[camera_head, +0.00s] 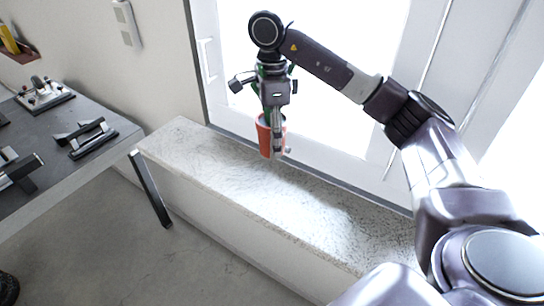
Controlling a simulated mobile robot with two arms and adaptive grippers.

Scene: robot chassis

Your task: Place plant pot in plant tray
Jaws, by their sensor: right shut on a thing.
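The plant pot (264,136) is orange-red, with green leaves partly showing behind my gripper. My right gripper (277,148) points down and is shut on the pot, with a finger in front of its right side. The pot looks roughly upright, over the stone window sill (225,170); I cannot tell how large the gap beneath it is. I cannot make out a plant tray in this view. My left gripper is not in view.
A bright window (330,120) stands close behind the sill. A grey table (60,160) at the left holds several dark metal tools. A small wall shelf (20,55) is at the upper left. The sill's visible top looks clear.

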